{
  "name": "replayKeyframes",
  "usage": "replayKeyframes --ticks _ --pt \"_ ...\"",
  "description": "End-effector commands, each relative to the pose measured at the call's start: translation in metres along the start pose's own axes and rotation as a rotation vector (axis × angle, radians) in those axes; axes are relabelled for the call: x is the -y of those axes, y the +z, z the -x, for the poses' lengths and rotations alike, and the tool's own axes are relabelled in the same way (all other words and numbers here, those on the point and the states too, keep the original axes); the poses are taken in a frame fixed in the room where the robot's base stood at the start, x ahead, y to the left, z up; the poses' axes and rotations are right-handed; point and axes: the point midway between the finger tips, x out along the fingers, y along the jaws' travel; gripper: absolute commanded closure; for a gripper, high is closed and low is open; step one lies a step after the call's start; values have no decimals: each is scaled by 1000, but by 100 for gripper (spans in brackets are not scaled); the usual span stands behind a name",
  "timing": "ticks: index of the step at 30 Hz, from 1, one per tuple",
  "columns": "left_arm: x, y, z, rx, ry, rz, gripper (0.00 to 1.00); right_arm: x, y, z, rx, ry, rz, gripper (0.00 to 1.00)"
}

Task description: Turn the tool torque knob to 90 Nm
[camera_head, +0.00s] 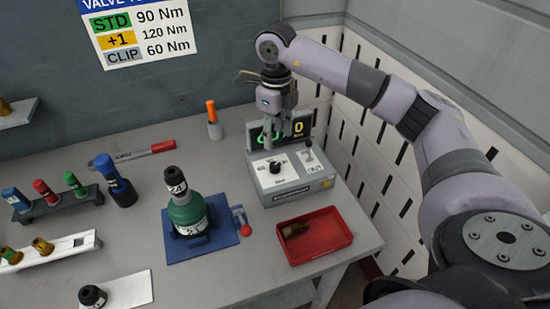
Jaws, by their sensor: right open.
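The grey torque tool unit (300,193) stands at the back right of the table. Its black knob (275,167) sits on a white dial on top, at the left. A small lever (309,152) stands to the knob's right. The unit's display (297,128) is partly hidden by my gripper, so I cannot read its full value. My right gripper (280,137) is open and empty, fingers pointing down, above and just behind the knob, apart from it as far as I can tell. My left gripper is not in view.
A green cylinder (187,215) stands on a blue plate (217,247) left of the unit. A red tray (327,243) sits in front of it. A wall sign (140,30) reads STD 90 Nm.

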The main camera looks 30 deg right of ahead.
Motion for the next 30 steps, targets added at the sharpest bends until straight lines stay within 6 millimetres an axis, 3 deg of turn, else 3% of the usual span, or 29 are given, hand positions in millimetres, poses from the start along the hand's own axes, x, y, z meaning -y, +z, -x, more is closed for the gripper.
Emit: replayKeyframes --ticks 5,9,15,28,30 --pt "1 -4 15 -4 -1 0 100 0 -1 -38 -5 2 -2 54" --pt "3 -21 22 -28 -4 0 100 0 -1 -66 -4 2 -1 54" --pt "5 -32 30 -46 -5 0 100 -1 0 -96 -1 2 -1 54" --pt "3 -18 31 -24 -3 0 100 0 0 -108 1 0 0 54" --pt "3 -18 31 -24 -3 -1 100 0 0 -108 1 0 0 58"
